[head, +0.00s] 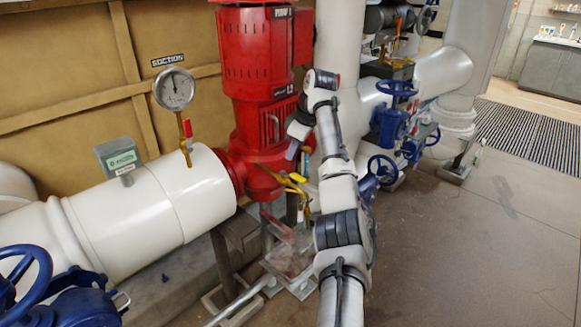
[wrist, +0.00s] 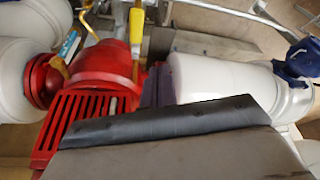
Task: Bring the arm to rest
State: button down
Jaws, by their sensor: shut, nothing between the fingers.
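My arm rises from the bottom of the head view, stretched up in front of the red pump. Its wrist bends over at the top, beside the pump's right side. My gripper (head: 297,154) hangs below the wrist, pointing down, small and partly hidden in the head view.
The red pump (head: 258,65) stands close left of my wrist. A white pipe (head: 150,205) with a pressure gauge (head: 174,88) runs left. Blue valves (head: 390,125) and white pipes stand right. The floor (head: 480,240) at right is clear.

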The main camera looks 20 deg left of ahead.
jog(key=shift+w+d+r, duration=0.1)
jog(key=shift+w+r, duration=0.1)
jog(key=shift+r, duration=0.15)
